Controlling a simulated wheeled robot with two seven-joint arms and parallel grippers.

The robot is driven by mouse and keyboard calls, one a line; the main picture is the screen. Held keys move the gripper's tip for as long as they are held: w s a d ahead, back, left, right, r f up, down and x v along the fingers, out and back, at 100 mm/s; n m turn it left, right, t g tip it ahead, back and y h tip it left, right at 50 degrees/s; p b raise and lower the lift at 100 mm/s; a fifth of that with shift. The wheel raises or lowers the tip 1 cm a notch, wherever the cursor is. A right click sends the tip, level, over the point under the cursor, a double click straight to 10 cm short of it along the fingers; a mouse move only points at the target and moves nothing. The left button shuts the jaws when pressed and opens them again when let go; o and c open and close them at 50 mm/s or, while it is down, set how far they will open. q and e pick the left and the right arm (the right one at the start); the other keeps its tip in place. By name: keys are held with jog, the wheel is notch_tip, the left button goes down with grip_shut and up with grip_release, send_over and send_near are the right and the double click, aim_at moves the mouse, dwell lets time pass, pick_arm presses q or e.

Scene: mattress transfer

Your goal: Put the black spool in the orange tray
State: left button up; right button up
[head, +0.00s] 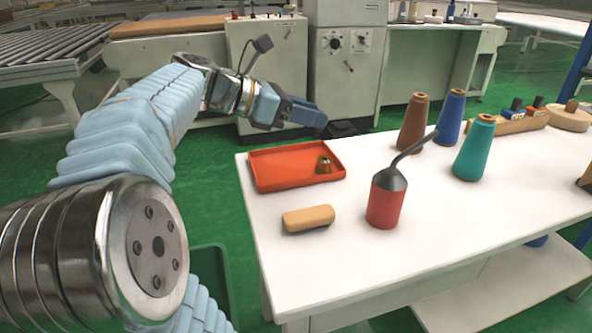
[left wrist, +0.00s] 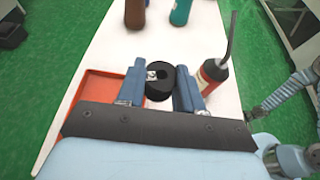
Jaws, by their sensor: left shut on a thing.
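The black spool (left wrist: 158,83) is between the two blue fingers of my left gripper (left wrist: 158,92) in the left wrist view. In the head view the left gripper (head: 326,127) comes in from the left, shut on the spool (head: 343,129), near the tray's back right corner. The orange tray (head: 275,166) lies at the table's left end, with a small brass-coloured piece (head: 324,164) inside on its right. The tray also shows at the left in the left wrist view (left wrist: 97,92).
A tan block (head: 308,218) and a red oil can (head: 386,203) with a long spout stand in front of and right of the tray. Brown (head: 413,122), blue (head: 449,117) and teal (head: 474,148) cones stand farther back. The front of the white table (head: 350,265) is clear.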

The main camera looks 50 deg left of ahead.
pick_arm(q)
jog(key=s, duration=0.1)
send_over(301, 157)
jog(key=s+d, duration=0.1)
jog(key=shift+n+y, duration=0.3)
notch_tip(301, 157, down, 9)
jog(key=shift+f, duration=0.1)
jog(key=shift+w+a+f, duration=0.1)
jog(key=shift+w+f, duration=0.05)
jog(key=f, duration=0.3)
jog(key=shift+w+a+f, duration=0.2)
jog(key=shift+a+f, duration=0.05)
jog(key=shift+a, duration=0.1)
jog(key=shift+f, duration=0.25)
jog(key=shift+f, duration=0.1)
jog(key=o, duration=0.7)
